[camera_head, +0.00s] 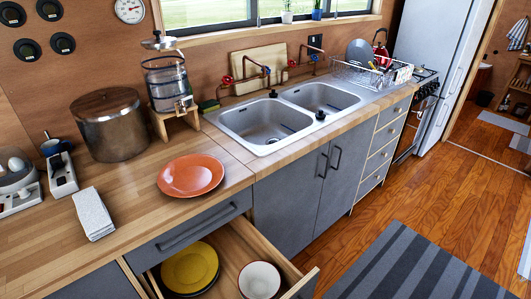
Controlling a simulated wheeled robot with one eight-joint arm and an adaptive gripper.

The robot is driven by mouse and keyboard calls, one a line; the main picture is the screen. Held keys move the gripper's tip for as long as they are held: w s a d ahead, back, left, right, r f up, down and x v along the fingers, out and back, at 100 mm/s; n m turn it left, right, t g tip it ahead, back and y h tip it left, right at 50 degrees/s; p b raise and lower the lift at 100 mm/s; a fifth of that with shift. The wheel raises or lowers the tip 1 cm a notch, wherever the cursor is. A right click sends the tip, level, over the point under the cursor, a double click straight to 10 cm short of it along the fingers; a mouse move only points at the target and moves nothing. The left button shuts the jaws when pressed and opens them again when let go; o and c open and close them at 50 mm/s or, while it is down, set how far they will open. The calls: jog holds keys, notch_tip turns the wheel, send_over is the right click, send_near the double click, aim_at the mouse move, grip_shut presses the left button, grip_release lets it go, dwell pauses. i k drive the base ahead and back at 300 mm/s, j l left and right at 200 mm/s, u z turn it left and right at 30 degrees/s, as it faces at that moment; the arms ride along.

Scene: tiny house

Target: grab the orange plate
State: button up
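The orange plate (190,175) lies flat on the wooden countertop (130,215), left of the double sink and near the counter's front edge. It is fully visible and nothing touches it from above. My gripper is not in view.
Below the plate, an open drawer (305,283) juts out, holding a yellow plate (190,268) and a white bowl (260,281). A large metal pot (110,124), a water dispenser (168,82) and a folded white cloth (92,214) stand around the plate. The sink (265,120) is to its right.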

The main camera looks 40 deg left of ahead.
aim_at(191, 175)
jog(key=i+u, duration=0.1)
jog(key=i, duration=0.35)
jog(key=i+l+u, duration=0.1)
jog(key=i, duration=0.3)
jog(key=i+l+u, duration=0.1)
jog(key=i, duration=0.35)
jog(key=i+u, duration=0.2)
jog(key=u, duration=0.2)
jog(key=i+l+u, duration=0.1)
jog(key=i+u, duration=0.15)
jog(key=u, duration=0.2)
jog(key=i+l+u, duration=0.15)
jog(key=u, duration=0.25)
jog(key=i+l+u, duration=0.2)
jog(key=u, duration=0.2)
jog(key=i+l+u, duration=0.15)
jog(key=u, duration=0.3)
jog(key=i+l+u, duration=0.2)
jog(key=u, duration=0.15)
jog(key=i+l+u, duration=0.1)
jog(key=l+u, duration=0.25)
jog(key=i+l+u, duration=0.1)
jog(key=l+u, duration=0.25)
jog(key=l, duration=0.15)
